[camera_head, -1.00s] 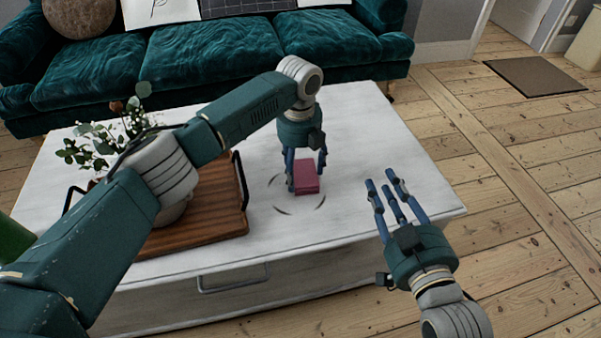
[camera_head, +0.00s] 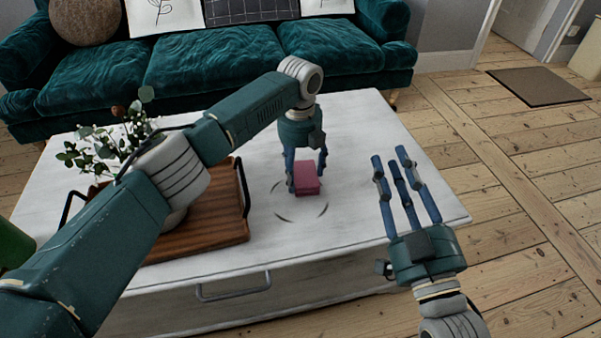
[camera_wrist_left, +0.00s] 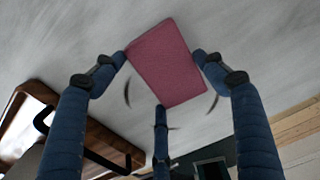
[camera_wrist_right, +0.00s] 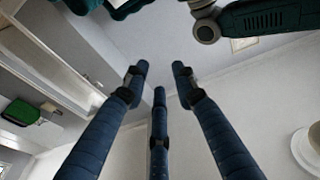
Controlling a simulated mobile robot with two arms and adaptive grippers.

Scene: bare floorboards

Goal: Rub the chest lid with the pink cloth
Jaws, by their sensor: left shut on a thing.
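The pink cloth (camera_head: 308,180) is a small folded block low at the white chest lid, within a dark broken ring mark. My left gripper (camera_head: 307,176) points down and is shut on the cloth. In the left wrist view the cloth (camera_wrist_left: 167,62) sits between the fingertips (camera_wrist_left: 163,75). I cannot tell whether its underside touches the lid. The chest lid (camera_head: 370,150) is pale whitewashed wood. My right gripper (camera_head: 397,172) is open and empty, fingers spread and pointing up, at the lid's right front edge. Its fingers also show empty in the right wrist view (camera_wrist_right: 160,85).
A brown wooden tray (camera_head: 215,222) with dark handles stands on the lid's left, holding a leafy plant (camera_head: 105,148) partly behind my left arm. A teal sofa (camera_head: 200,65) stands behind the chest. A metal handle (camera_head: 233,290) is on the chest front. The lid's right side is clear.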

